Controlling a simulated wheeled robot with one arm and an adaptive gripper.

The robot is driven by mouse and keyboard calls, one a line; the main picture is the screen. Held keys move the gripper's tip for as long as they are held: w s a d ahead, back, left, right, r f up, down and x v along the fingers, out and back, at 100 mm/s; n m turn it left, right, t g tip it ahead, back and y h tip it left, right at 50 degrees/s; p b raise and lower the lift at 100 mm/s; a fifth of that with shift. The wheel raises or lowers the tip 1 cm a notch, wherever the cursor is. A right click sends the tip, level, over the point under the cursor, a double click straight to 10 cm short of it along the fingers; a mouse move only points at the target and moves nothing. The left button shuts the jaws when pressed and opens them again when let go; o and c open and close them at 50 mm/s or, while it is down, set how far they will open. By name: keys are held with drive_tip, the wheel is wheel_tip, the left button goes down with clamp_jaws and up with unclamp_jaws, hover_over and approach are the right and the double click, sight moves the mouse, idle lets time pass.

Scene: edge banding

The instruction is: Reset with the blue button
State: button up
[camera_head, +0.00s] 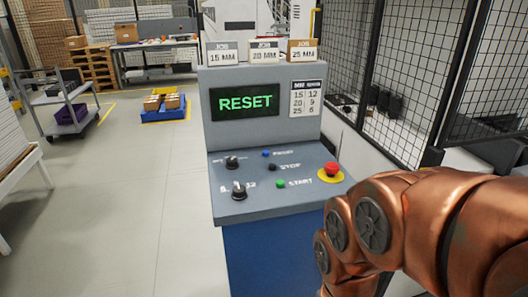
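The blue button (265,153) is a small round knob on the sloped top of the grey control console (228,213), in the upper middle of the panel. A white label beside it is too blurred to read surely. A black button (271,167) marked STOP and a green button (280,184) marked START sit below it. The screen (245,102) above shows RESET in green letters. My copper-coloured arm fills the lower right, to the right of the console. My gripper is not in view.
A red emergency knob (331,169) on a yellow base is at the panel's right, near my arm. Two black rotary knobs (232,161) (239,189) are at the left. Job cards (264,51) stand on top. A mesh fence (415,70) is at right; open floor (130,220) is at left.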

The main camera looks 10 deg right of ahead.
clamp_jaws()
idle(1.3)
